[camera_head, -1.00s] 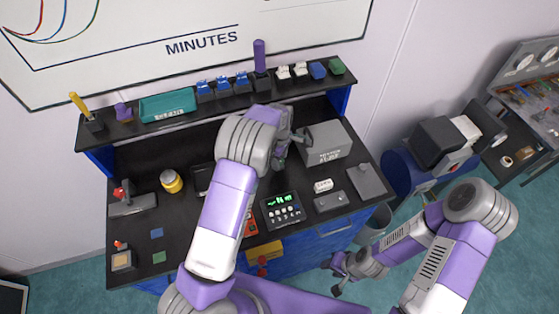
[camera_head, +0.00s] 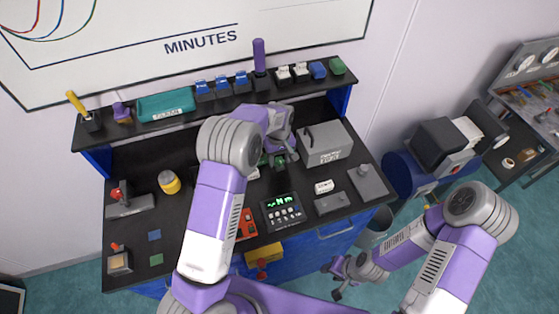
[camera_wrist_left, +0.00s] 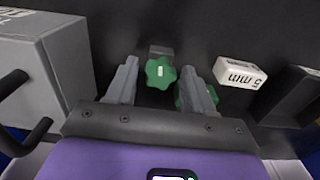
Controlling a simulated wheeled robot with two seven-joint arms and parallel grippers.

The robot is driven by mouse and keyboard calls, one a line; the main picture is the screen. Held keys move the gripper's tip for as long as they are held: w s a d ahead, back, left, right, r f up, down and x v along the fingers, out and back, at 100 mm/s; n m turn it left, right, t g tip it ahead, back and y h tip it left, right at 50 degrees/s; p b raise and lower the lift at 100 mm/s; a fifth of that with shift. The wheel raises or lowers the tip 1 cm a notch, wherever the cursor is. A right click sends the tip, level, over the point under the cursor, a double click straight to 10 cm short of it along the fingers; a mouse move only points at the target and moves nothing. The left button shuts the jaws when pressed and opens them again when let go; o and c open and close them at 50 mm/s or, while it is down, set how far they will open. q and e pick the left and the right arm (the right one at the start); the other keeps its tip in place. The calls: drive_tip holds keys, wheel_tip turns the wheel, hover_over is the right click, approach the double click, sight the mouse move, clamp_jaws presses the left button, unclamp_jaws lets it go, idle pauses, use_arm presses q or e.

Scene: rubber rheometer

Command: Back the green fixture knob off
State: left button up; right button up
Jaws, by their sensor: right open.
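A green star-shaped knob (camera_wrist_left: 160,72) with a pale mark shows in the left wrist view, in front of a small grey block. My left gripper (camera_wrist_left: 162,68) is open, with one finger on either side of this knob; I cannot tell whether they touch it. A second green knob (camera_wrist_left: 211,95) is partly hidden behind the right-hand finger. In the head view my left gripper (camera_head: 281,158) is low over the bench, left of the grey box, with green showing beside it. My right gripper (camera_head: 338,280) is open and empty, in front of the bench.
The grey box (camera_head: 327,144) with a handle stands close right of my left gripper. A white labelled block (camera_head: 323,186), a display panel (camera_head: 282,211) and grey plates lie nearer the front. A shelf (camera_head: 140,124) with small items runs along the back.

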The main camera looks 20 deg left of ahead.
use_arm(q)
drive_tip(key=c, duration=0.8)
drive_tip(key=n, duration=0.4)
drive_tip(key=shift+n, duration=0.3)
drive_tip(key=n+p, duration=0.1)
drive_tip(key=n, duration=0.3)
drive_tip(key=shift+n, duration=0.3)
drive_tip(key=shift+n, duration=0.6)
drive_tip(key=o, duration=1)
